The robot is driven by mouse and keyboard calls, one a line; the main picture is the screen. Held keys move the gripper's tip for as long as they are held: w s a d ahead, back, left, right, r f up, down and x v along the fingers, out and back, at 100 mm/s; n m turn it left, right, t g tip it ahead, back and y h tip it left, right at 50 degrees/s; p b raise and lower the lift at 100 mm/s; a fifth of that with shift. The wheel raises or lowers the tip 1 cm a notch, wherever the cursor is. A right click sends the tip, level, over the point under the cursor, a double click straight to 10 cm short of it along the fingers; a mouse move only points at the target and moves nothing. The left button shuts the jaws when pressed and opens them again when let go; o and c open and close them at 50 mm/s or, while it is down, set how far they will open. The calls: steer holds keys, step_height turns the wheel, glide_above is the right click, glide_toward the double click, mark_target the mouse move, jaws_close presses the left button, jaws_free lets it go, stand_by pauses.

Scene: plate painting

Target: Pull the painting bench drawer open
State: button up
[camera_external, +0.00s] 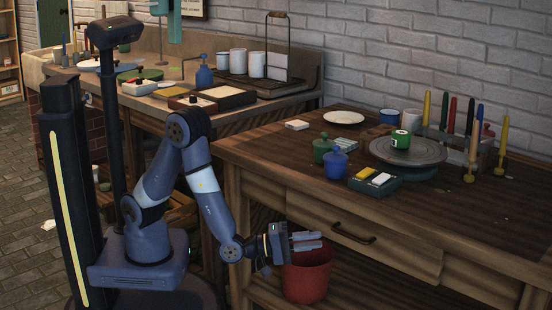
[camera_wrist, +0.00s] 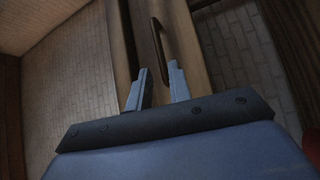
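The painting bench drawer (camera_external: 400,256) has a wooden front under the right-hand bench top and looks closed in the outside view. Its dark curved handle (camera_external: 353,236) sits near the middle of that front. My gripper (camera_external: 321,240) is level with the handle, a little to its left in the picture, with its fingers pointing toward the drawer side. The handle (camera_wrist: 160,42) lies just beyond the fingertips, roughly in line with the gap. I see no contact with it.
A red bucket (camera_external: 306,274) stands on the lower shelf just below my gripper. The bench top (camera_external: 262,148) carries a turntable (camera_external: 408,152), paint pots, a plate (camera_external: 343,117) and upright brushes. A second bench with cups stands at the back left.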

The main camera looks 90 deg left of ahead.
mark_target(348, 236)
steer(key=w, duration=0.3)
steer(key=w+r, duration=0.1)
steer(key=w, duration=0.2)
steer(key=w+b, duration=0.1)
steer(key=w, duration=0.3)
steer(key=shift+r, duration=0.2)
steer(key=shift+s, duration=0.1)
steer(key=shift+c, duration=0.2)
jaws_close()
